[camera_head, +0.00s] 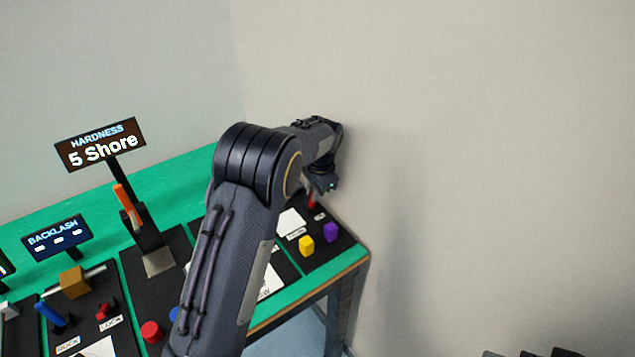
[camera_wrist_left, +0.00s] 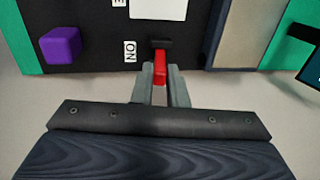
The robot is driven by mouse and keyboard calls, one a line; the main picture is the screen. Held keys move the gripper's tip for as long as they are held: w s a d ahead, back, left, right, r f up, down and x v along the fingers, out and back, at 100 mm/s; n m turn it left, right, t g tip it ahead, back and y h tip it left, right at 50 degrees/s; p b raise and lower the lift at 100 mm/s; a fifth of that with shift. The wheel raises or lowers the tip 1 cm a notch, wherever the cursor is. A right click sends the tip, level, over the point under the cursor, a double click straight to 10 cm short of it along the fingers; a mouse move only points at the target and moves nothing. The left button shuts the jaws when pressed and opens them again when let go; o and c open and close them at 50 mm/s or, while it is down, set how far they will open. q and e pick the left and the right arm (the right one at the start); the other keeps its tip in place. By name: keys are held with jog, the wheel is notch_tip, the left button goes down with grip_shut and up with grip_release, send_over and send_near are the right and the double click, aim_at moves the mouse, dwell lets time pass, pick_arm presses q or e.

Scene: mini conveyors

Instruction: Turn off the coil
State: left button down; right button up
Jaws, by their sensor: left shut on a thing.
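A small red switch lever (camera_wrist_left: 160,66) stands on a black base on the dark panel, beside a white label (camera_wrist_left: 130,51) that reads ON, turned sideways. My left gripper (camera_wrist_left: 160,84) is shut on this red lever, with one grey finger on each side of it. In the head view the red lever (camera_head: 311,202) shows just below my left gripper (camera_head: 323,186), at the far right end of the bench. My left arm hides part of the panels there. No coil is clearly seen. My right gripper does not show.
A purple block (camera_wrist_left: 62,46) and a yellow block (camera_head: 306,246) stand on the same panel. The green bench (camera_head: 60,212) also bears a HARDNESS display (camera_head: 100,145), a BACKLASH display (camera_head: 57,238) and several controls. A bare wall (camera_head: 480,150) stands close on the right.

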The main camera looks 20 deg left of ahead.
aim_at(310, 201)
pick_arm(q)
jog(key=shift+w+a+g+h+p, duration=0.45)
jog(key=shift+a+g+h+p, duration=0.35)
jog(key=shift+p, duration=0.5)
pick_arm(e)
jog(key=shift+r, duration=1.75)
pick_arm(q)
jog(key=shift+d, duration=0.2)
jog(key=c, duration=1.4)
grip_release()
jog(key=shift+c, duration=0.2)
jog(key=shift+r, duration=0.1)
notch_tip(310, 201, up, 8)
jog(key=b, duration=0.1)
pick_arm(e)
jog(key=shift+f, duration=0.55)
pick_arm(q)
jog(key=shift+a, duration=0.1)
